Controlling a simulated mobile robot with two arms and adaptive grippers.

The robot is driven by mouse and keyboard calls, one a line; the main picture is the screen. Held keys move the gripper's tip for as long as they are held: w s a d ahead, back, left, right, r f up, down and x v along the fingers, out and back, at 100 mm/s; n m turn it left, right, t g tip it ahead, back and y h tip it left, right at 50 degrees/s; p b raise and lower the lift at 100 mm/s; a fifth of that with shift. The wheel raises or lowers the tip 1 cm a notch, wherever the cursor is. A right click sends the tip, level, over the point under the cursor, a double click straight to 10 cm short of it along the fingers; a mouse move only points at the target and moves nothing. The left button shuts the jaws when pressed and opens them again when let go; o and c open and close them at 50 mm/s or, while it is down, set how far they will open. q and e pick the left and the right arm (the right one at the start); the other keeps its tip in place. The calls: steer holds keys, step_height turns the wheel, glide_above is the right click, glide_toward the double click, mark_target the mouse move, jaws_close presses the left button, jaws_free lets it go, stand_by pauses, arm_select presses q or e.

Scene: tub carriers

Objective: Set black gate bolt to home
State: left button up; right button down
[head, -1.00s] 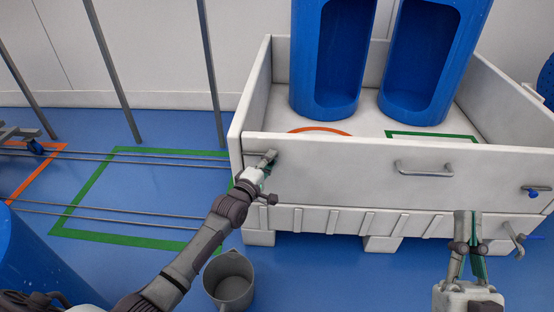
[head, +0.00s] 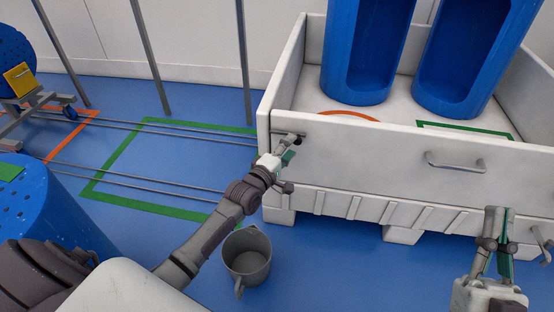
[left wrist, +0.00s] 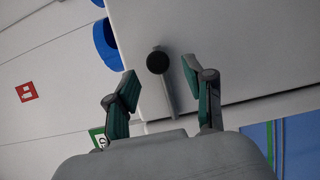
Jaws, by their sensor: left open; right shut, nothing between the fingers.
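The black gate bolt shows in the left wrist view as a round black knob (left wrist: 158,62) on a grey rod against the white gate. In the head view the bolt (head: 300,135) is a small dark end at the upper left of the white tub's front gate (head: 380,160). My left gripper (head: 282,160) is open just in front of it. In the left wrist view the knob lies beyond and between the open fingers (left wrist: 165,98); contact cannot be told. My right gripper (head: 497,215) is shut and empty, before the gate's right part.
A metal handle (head: 455,163) sticks out of the gate. Blue drums (head: 368,50) stand inside the tub. A grey bucket (head: 247,258) stands on the floor below my left arm. Floor rails (head: 150,179) run left, past a blue perforated drum (head: 45,215).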

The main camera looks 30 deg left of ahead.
arm_select(q)
steer(key=s+a, duration=0.1)
steer(key=s, duration=0.7)
steer(key=shift+s, duration=0.1)
